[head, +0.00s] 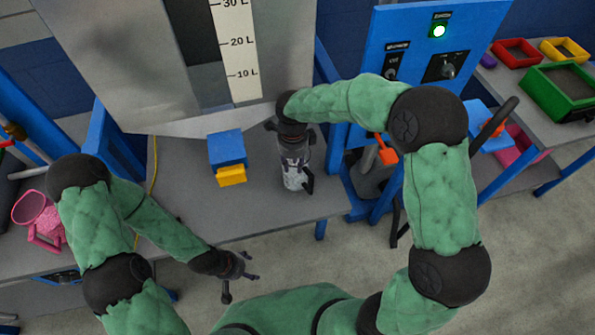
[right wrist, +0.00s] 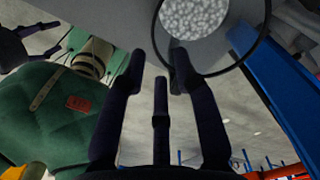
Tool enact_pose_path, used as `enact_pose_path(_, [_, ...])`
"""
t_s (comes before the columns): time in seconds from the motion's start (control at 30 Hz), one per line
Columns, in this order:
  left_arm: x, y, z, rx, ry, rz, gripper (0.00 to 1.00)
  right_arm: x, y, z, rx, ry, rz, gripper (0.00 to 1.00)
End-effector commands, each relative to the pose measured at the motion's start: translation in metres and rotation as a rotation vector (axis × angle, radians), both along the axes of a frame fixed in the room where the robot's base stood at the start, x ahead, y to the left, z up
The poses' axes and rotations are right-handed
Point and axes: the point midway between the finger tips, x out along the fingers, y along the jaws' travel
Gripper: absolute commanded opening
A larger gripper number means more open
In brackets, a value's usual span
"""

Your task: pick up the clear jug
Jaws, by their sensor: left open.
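The clear jug (head: 293,180), holding white granules, stands on the grey bench in the head view, partly hidden by my right gripper (head: 296,160). In the right wrist view the jug's round dark rim and white contents (right wrist: 193,18) show at the top, beyond the right fingertip. My right gripper (right wrist: 158,68) has its fingers apart with nothing seen between them. The fingertip overlaps the rim in that view; I cannot tell whether it touches. My left gripper (head: 242,268) is open and empty, in front of the bench's front edge.
A blue box with a yellow front (head: 227,155) stands left of the jug on the bench. A blue control panel (head: 420,60) rises behind right. A pink jug (head: 38,212) is at far left. A metal tank with a litre scale (head: 237,45) stands behind.

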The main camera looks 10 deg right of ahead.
Motion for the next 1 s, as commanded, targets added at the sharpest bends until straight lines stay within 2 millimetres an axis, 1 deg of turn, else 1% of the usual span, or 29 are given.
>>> enact_pose_path(0.03, [0.000,0.000,-0.004,0.000,0.000,0.000,0.67,-0.001,0.000,-0.011,-0.001,0.004,0.000,0.30])
enact_pose_path(0.13, [0.000,0.000,-0.008,0.000,0.000,0.000,0.67,-0.001,-0.001,-0.027,-0.001,0.004,0.001,0.30])
enact_pose_path(0.2, [0.000,0.000,-0.010,0.000,0.000,0.000,0.67,0.000,-0.001,-0.035,0.000,0.002,0.001,0.30])
enact_pose_path(0.37, [0.000,0.000,-0.012,0.000,0.000,0.000,0.67,0.000,-0.001,-0.043,0.000,0.001,0.001,0.30])
enact_pose_path(0.47, [0.000,0.000,-0.016,0.000,0.000,0.000,0.67,0.001,-0.002,-0.051,0.000,0.001,0.001,0.30])
enact_pose_path(0.7, [0.000,0.000,-0.029,0.000,0.000,0.000,0.67,0.003,-0.006,-0.085,0.000,0.002,0.001,0.30])
enact_pose_path(0.8, [0.000,0.000,-0.030,0.000,-0.001,0.000,0.67,0.003,-0.005,-0.091,0.000,0.001,0.000,0.30])
enact_pose_path(1.0, [0.000,0.000,-0.029,0.000,-0.001,0.000,0.67,0.003,-0.005,-0.090,0.001,0.000,0.001,0.30])
